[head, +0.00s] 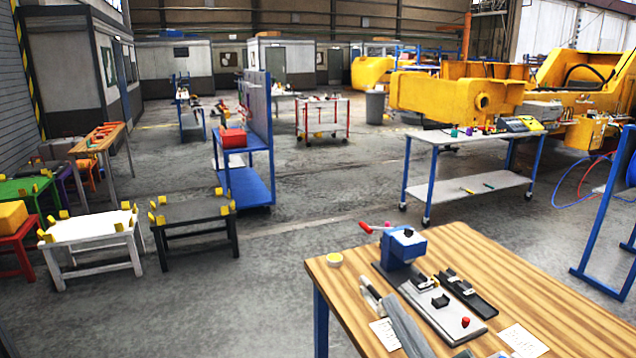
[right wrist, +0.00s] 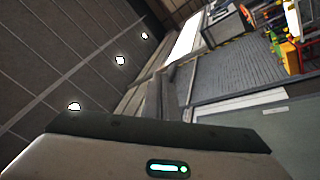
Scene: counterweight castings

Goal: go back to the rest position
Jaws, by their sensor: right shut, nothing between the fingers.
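My right gripper (right wrist: 160,132) fills the bottom of the right wrist view as a dark bar over a pale body with a green light. It is shut and nothing shows in it. Past it that view shows the hall tilted, with roof and lamps at left. In the head view I cannot clearly pick out its fingertips. My left gripper is not in view. The wooden worktable (head: 540,273) stands at the lower right of the head view. It bears a blue clamping device (head: 403,247) with a red handle and a metal plate (head: 440,317).
White (head: 92,228) and black (head: 190,211) stands are at left. Bare floor (head: 290,265) lies between.

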